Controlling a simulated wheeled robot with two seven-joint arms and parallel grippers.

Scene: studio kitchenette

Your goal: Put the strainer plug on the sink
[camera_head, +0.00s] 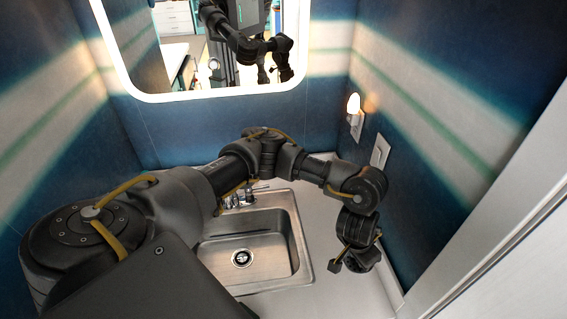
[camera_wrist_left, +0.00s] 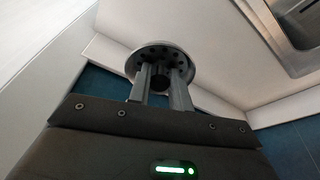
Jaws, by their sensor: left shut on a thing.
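The strainer plug (camera_wrist_left: 163,51) is a round grey metal disc with dark holes, seen in the left wrist view. My left gripper (camera_wrist_left: 159,84) is shut on it, with the two fingers gripping it under its rim. In the head view my left arm reaches across the sink, and the left gripper (camera_head: 349,263) hangs over the counter to the right of the basin. I cannot make out the plug clearly there. The steel sink (camera_head: 303,262) has a dark round drain (camera_head: 241,258) in its floor. Part of the sink also shows in the left wrist view (camera_wrist_left: 296,38). My right gripper is not in view.
A faucet (camera_head: 243,196) stands at the back of the sink, partly behind my arm. The pale counter (camera_head: 340,296) runs right of the sink to a blue wall with a lit lamp (camera_head: 353,104) and a white plate (camera_head: 380,151). A mirror (camera_head: 130,50) hangs behind.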

